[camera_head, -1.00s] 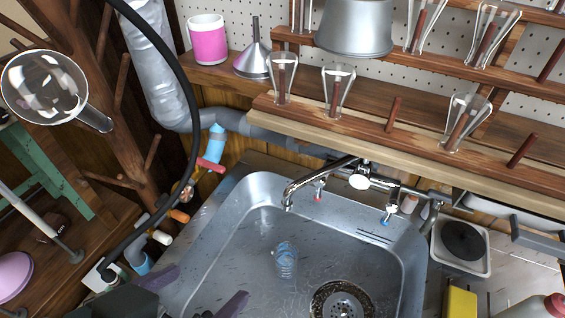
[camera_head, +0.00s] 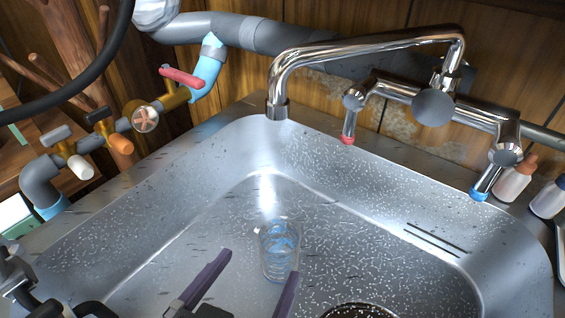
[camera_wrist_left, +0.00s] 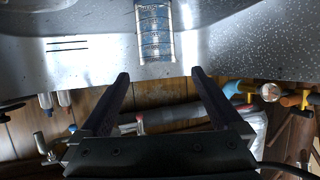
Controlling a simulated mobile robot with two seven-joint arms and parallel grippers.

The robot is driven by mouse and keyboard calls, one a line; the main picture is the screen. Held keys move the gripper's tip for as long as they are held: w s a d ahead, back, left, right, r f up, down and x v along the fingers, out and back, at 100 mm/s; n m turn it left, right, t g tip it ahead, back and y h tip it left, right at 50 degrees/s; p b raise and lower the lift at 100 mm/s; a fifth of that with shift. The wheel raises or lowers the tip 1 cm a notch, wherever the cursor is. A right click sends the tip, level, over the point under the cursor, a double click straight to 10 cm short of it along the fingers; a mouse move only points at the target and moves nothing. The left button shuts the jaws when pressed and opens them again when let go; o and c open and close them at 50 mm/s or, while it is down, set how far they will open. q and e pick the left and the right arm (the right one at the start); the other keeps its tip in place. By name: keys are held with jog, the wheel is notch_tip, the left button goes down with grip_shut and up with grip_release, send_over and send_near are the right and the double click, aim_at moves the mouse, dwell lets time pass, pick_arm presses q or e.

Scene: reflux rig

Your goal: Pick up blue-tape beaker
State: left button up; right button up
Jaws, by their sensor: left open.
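The blue-tape beaker (camera_head: 279,249) is a clear glass with blue markings, standing upright on the floor of the metal sink (camera_head: 190,205). In the left wrist view the beaker (camera_wrist_left: 155,32) shows at the top, beyond the fingertips and roughly centred between them. My left gripper (camera_head: 255,272) is open, its two dark purple fingers apart and nothing between them. In the head view it is in front of the beaker, at the bottom edge. In the left wrist view the gripper (camera_wrist_left: 160,75) is also open and empty. My right gripper is not in view.
A chrome faucet (camera_head: 370,45) arches over the sink's back edge. The drain (camera_head: 358,311) is right of the beaker. Pipes with valves (camera_head: 145,118) run along the left, and small bottles (camera_head: 514,178) stand at the right. The sink floor around the beaker looks clear.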

aim_at(272, 255)
pick_arm(q)
jog(key=b+x, duration=0.1)
jog(key=x, duration=0.1)
jog(key=b+x, duration=0.1)
jog(key=x, duration=0.1)
jog(key=f+b+x, duration=0.1)
jog(key=x, duration=0.2)
jog(key=shift+s+d+b, duration=0.1)
jog(key=shift+s+b, duration=0.2)
jog(key=shift+b, duration=0.05)
jog(key=shift+w+d, duration=0.2)
jog(key=shift+w, duration=0.3)
jog(key=shift+c, duration=0.6)
jog(key=c, duration=1.3)
jog(key=shift+r, duration=0.2)
